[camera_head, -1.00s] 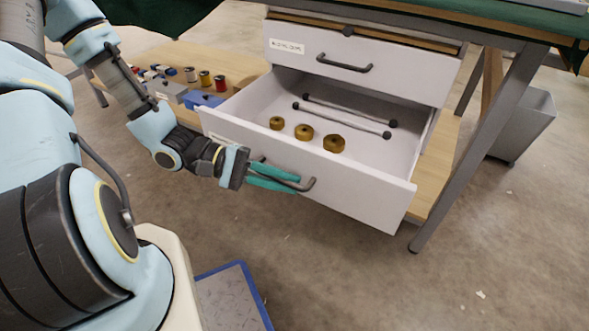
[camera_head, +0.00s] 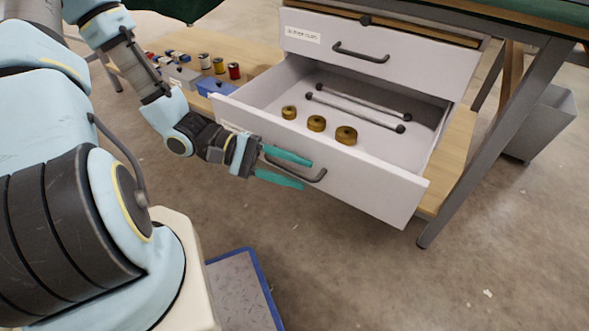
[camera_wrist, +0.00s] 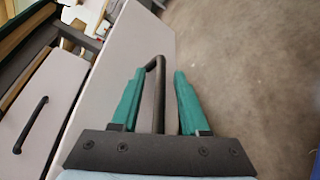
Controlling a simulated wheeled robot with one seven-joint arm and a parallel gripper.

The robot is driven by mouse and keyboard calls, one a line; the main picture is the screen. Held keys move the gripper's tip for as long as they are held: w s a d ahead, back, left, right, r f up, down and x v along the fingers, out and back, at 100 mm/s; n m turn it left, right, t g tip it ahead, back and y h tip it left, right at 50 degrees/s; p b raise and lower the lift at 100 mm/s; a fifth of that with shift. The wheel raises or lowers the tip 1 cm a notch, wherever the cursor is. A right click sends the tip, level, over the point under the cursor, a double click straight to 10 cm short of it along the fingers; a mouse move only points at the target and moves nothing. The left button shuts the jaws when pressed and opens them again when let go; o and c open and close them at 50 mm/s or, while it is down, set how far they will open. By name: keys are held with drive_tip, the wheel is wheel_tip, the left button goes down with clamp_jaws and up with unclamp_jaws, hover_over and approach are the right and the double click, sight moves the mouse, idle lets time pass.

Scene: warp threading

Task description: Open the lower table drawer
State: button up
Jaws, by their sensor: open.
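The lower table drawer (camera_head: 385,190) is pulled out, and its inside is visible in the head view. It holds three brass-coloured rings (camera_head: 317,123) and two dark-ended rods (camera_head: 360,106). Its dark bar handle (camera_head: 318,176) is on the front panel. My gripper (camera_head: 297,171) is at that handle with its green fingers spread. In the wrist view the handle (camera_wrist: 156,85) lies between the two open fingers (camera_wrist: 154,98), with gaps on both sides.
The upper drawer (camera_head: 410,68) with its own handle is shut above. Several spools (camera_head: 219,66) and a blue box (camera_head: 215,88) stand on the wooden shelf at left. A grey bin (camera_head: 543,122) stands beyond the table leg (camera_head: 490,150).

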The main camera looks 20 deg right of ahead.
drive_tip(key=p+v, duration=0.2)
drive_tip(key=v, duration=0.8)
drive_tip(key=shift+w+a, duration=0.2)
drive_tip(key=shift+a, duration=0.1)
drive_tip(key=shift+r, duration=0.1)
